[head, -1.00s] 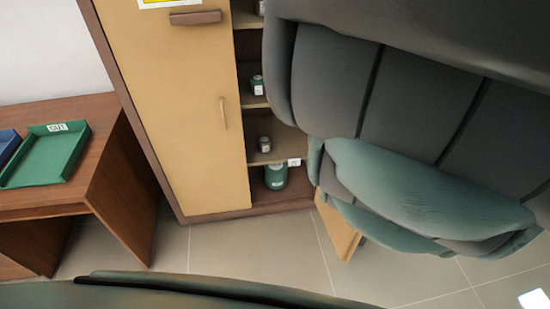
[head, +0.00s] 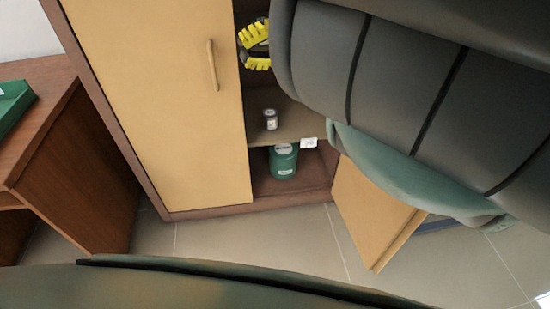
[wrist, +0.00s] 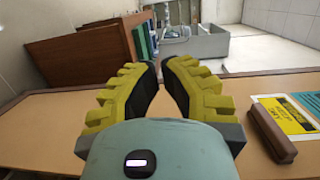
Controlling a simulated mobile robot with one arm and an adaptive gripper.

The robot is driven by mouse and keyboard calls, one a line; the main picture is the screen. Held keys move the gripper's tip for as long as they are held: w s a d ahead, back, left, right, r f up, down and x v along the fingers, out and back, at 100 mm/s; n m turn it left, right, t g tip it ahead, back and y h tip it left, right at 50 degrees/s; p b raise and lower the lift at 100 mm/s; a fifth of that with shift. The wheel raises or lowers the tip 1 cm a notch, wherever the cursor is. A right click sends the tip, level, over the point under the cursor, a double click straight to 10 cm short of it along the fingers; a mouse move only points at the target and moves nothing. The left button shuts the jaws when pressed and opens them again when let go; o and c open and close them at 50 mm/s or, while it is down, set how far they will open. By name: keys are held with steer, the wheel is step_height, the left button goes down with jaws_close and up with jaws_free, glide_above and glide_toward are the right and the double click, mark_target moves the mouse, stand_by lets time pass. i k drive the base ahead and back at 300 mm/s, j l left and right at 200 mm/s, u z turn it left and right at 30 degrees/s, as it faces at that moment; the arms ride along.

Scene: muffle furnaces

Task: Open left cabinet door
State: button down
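The tan left cabinet door (head: 150,100) is shut in the head view. Its slim upright handle (head: 212,65) is near the door's right edge. My yellow gripper (head: 256,45) shows just right of this handle, in front of the open shelves, apart from the handle in the picture. In the wrist view my gripper (wrist: 158,70) has its two fingers apart with an empty gap between the tips. A tan panel (wrist: 50,125) that looks like the door's face lies beyond the fingers, with a brown bar (wrist: 270,135) and a yellow label (wrist: 280,115) at right.
The right cabinet door (head: 370,210) stands open toward the floor. A small jar (head: 270,119) and a green container (head: 283,160) are on the shelves. A brown desk (head: 75,170) with a green tray (head: 12,105) stands at left. Floor in front is clear.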

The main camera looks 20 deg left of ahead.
mark_target(167, 70)
steer(key=i+j, duration=1.05)
steer(key=i, duration=0.1)
